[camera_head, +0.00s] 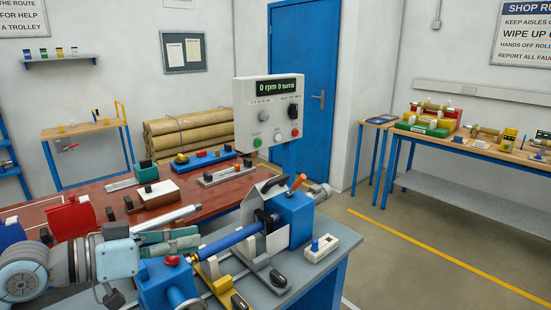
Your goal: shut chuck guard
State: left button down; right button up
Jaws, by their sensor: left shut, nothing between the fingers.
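The winder stands on the grey bench, with a blue headstock (294,216) and a dark chuck (265,220) on its left face. A blue bar (232,239) runs from the chuck to the blue tailstock (164,284). A pale grey plate, which looks like the chuck guard (250,206), stands tilted up beside the chuck, leaving the chuck exposed. My left gripper (190,240) comes in from the left with grey-green fingers shut and empty. It is left of the chuck and apart from the guard. My right gripper is not in view.
An orange-tipped lever (298,182) rises by the headstock. A control box (268,112) reading 0 rpm stands behind. A white switch block (320,247) lies to the right. A red-brown table (105,199) with several fixtures is behind my arm. Floor at right is clear.

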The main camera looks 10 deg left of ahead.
aim_at(271, 187)
jog(key=i, duration=1.3)
